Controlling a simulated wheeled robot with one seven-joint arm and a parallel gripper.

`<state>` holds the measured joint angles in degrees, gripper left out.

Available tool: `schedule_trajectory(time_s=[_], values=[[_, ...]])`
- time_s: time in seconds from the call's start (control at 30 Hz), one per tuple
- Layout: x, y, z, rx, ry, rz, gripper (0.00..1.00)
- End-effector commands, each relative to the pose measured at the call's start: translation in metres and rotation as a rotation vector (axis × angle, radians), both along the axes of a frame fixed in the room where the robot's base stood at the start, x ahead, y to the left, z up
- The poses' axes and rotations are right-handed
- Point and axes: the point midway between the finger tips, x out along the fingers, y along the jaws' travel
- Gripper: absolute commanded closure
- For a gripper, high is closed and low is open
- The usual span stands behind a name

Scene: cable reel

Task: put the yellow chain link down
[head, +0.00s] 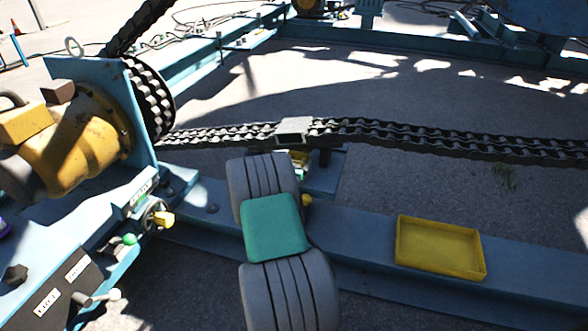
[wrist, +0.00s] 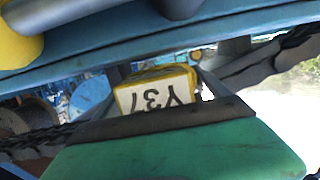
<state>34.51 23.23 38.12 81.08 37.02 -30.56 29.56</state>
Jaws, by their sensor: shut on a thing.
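My gripper (wrist: 163,92) is shut on the yellow chain link (wrist: 153,76), a yellow block with a white face marked with dark characters that look like "Y37", seen upside down in the wrist view. In the head view a small yellow patch of the link (head: 298,156) shows just beyond my arm, close below the dark chain (head: 390,131) and its grey block. My arm hides most of the gripper there. I cannot tell whether the link touches anything below it.
A yellow tray (head: 440,247), empty, sits on the blue beam (head: 350,228) to the right of my arm. A yellow motor (head: 85,130) and blue plate stand at the left, with a chain-wrapped wheel (head: 151,98). Grey ground lies open beyond the chain.

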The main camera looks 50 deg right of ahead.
Motion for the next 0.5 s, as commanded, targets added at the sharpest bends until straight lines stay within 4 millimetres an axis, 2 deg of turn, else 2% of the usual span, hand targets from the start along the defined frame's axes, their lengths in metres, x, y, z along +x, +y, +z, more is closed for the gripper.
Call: schedule_trajectory(time_s=[0.03,0.4,0.43,0.5], values=[[0.0,0.0022,-0.0118,0.003,0.004,0.003,0.85],[-0.0001,0.0029,-0.0145,0.003,0.003,0.002,0.85],[-0.0006,0.0034,-0.0151,0.005,0.005,0.003,0.14],[-0.0007,0.0035,-0.0146,0.006,0.005,0.003,0.08]])
